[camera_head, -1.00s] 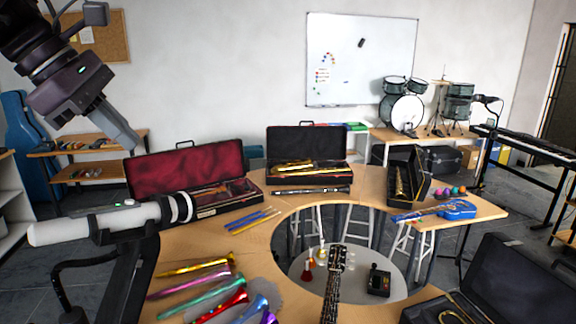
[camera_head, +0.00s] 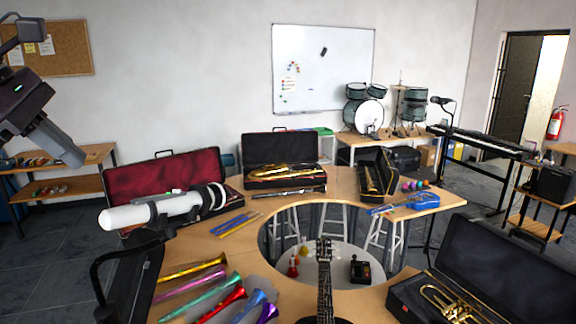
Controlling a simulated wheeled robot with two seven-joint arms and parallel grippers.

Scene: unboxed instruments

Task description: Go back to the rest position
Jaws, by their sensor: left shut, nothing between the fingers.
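My left gripper (camera_head: 68,155) hangs in the air at the upper left of the head view, its grey fingers pointing down and to the right. The fingers are shut with nothing between them. It appears in front of the back wall and shelf, apart from the instruments. My right gripper is not in view.
A white tube with dark bands (camera_head: 150,212) on a dark stand is at the lower left. A ring-shaped wooden table (camera_head: 225,243) bears a red-lined case (camera_head: 160,176), a black brass-instrument case (camera_head: 280,147) and several coloured horns (camera_head: 212,283). A guitar neck (camera_head: 324,275) rises at front centre.

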